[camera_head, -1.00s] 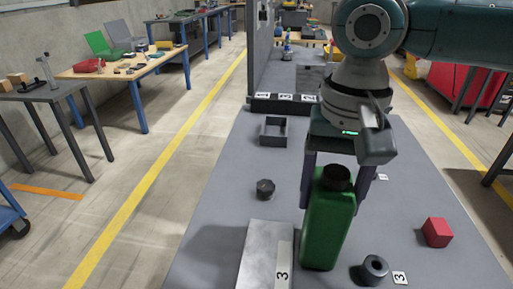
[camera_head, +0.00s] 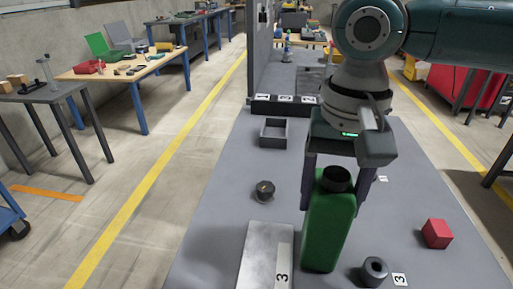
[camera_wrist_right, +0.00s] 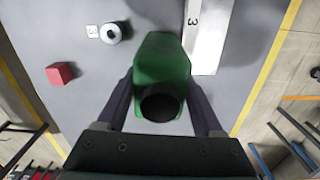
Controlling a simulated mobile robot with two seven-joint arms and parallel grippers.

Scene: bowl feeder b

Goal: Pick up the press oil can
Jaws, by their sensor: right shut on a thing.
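The press oil can is a green bottle (camera_head: 329,228) with a black cap, standing upright on the grey table in the head view. In the right wrist view the green can (camera_wrist_right: 161,62) is seen from above, its dark cap towards me. My right gripper (camera_head: 338,196) is over the can, with one finger on each side of its upper part, shut on it. The fingers also flank the can in the right wrist view (camera_wrist_right: 160,108). The can's base appears at table level. My left gripper is not in view.
A metal plate (camera_head: 262,257) marked 3 lies just left of the can. A dark knob (camera_head: 265,191) and a square open box (camera_head: 274,133) are further back on the grey table (camera_head: 215,225).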

